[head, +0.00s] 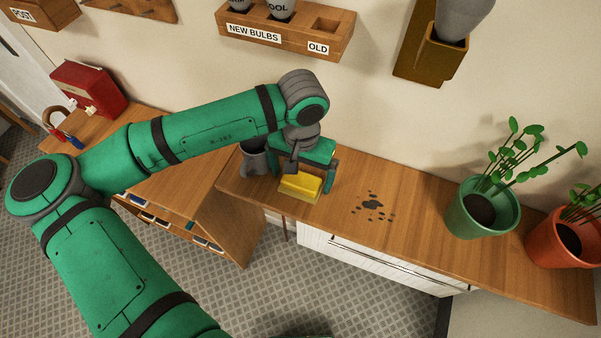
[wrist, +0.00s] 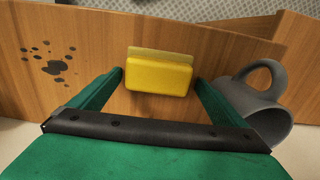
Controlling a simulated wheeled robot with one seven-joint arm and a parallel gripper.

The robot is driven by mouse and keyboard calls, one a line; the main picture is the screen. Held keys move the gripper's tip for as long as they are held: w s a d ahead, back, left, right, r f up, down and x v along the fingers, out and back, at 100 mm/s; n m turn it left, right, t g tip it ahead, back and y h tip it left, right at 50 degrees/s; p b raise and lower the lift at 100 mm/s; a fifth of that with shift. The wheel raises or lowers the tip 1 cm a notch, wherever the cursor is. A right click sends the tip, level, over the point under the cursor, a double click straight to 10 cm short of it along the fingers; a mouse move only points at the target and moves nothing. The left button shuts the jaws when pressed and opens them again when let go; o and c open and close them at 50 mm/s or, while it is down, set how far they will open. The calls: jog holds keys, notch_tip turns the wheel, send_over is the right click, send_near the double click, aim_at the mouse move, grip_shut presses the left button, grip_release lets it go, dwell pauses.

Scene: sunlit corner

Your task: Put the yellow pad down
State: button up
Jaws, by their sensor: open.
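The yellow pad (head: 300,187) rests on the wooden counter (head: 420,215), near its front edge, in the head view. In the wrist view the yellow pad (wrist: 158,72) lies ahead of and between my two fingertips, with a visible gap on each side. My gripper (head: 304,180) is open, low over the counter at the pad; it also shows in the wrist view (wrist: 160,76). Its fingers do not touch the pad in the wrist view. Part of the pad's far side is hidden by my gripper in the head view.
A grey mug (wrist: 262,105) stands close to my right finger in the wrist view. Dark spots (head: 374,206) mark the counter right of the pad. A green pot (head: 483,210) and an orange pot (head: 562,240) hold plants further right. A wooden bulb holder (head: 290,35) hangs on the wall above.

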aim_at(303, 174)
notch_tip(303, 174, up, 12)
jog(key=shift+d+r, duration=0.15)
jog(key=shift+d, duration=0.05)
dwell(0.4)
dwell(0.4)
